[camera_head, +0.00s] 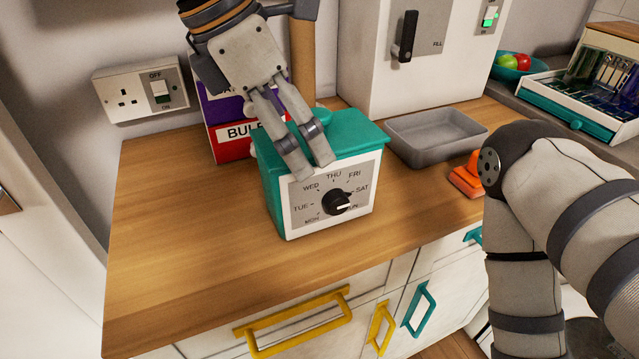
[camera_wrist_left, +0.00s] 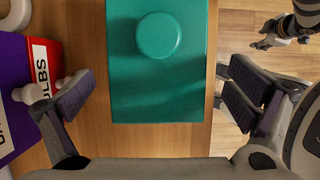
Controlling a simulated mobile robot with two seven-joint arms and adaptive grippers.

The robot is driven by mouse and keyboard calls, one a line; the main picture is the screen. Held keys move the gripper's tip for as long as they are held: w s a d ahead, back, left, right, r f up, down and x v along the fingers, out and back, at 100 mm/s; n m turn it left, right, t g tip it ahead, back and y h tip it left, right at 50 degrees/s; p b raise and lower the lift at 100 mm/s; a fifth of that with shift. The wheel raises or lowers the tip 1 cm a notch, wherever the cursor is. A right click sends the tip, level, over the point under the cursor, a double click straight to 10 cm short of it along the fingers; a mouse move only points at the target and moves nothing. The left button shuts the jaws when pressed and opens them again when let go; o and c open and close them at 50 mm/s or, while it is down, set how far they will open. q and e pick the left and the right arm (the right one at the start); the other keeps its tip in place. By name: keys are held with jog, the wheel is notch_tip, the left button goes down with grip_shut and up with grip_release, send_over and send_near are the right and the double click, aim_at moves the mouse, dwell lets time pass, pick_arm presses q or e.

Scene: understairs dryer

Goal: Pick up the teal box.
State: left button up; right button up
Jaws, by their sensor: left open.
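The teal box (camera_head: 277,193) stands upright on the wooden worktop, with a white day-of-week dial panel and black knob on its front. In the left wrist view, its teal top (camera_wrist_left: 160,90) with a round raised disc lies between my spread fingers. My left gripper (camera_head: 303,152) is open just above the box; two fingers show on its front side in the head view, and the third is hidden behind. In the left wrist view, gaps show between the fingers and the box. My right gripper (camera_wrist_left: 281,36) shows small at the upper right of that view, its opening unclear.
A purple box (camera_head: 215,105) and a red box labelled BULBS (camera_head: 232,143) stand close behind. A grey tray (camera_head: 436,137) and an orange item (camera_head: 466,181) are to the right. A white cabinet (camera_head: 415,75) rises behind the tray. The front-left worktop (camera_head: 190,260) is clear.

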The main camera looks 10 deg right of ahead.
pick_arm(q)
jog(key=shift+w+d+f, duration=0.15)
jog(key=shift+d+f, duration=0.1)
jog(key=shift+f, duration=0.4)
jog(key=c, duration=2)
jog(key=shift+r, duration=0.1)
jog(key=shift+c, duration=0.4)
jog(key=shift+r, duration=0.1)
